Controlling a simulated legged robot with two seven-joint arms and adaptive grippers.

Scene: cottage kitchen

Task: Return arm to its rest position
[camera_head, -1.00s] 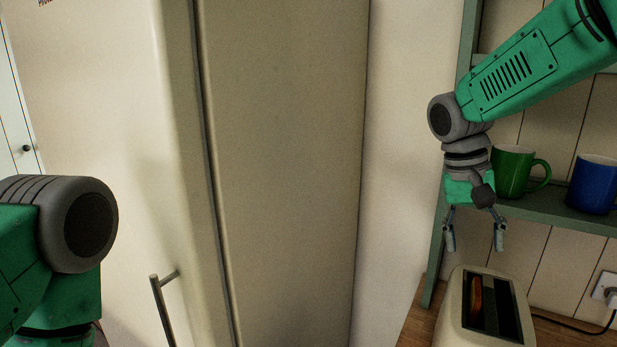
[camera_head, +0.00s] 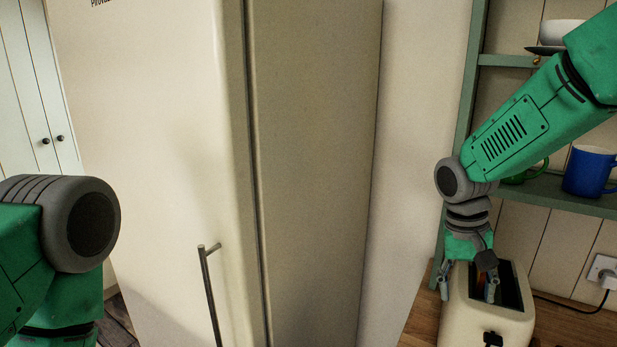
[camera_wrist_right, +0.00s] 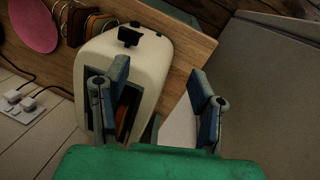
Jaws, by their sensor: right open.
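My right gripper (camera_head: 468,284) is open, with its fingers pointing down at the near left part of the toaster in the head view. In the right wrist view its two fingers (camera_wrist_right: 160,108) are spread apart with nothing between them held. The cream toaster (camera_head: 490,320) stands on the wooden counter; it also shows in the right wrist view (camera_wrist_right: 152,62). A brown slice of bread (camera_wrist_right: 124,122) sits in the toaster's slot. My left arm shows at the left edge of the head view, but its gripper is out of view.
A tall cream fridge (camera_head: 312,180) with a bar handle (camera_head: 210,290) fills the middle. A green shelf (camera_head: 540,190) at the right holds a blue mug (camera_head: 588,172) and a partly hidden green mug (camera_head: 528,174). A pink disc (camera_wrist_right: 34,24) lies on the counter.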

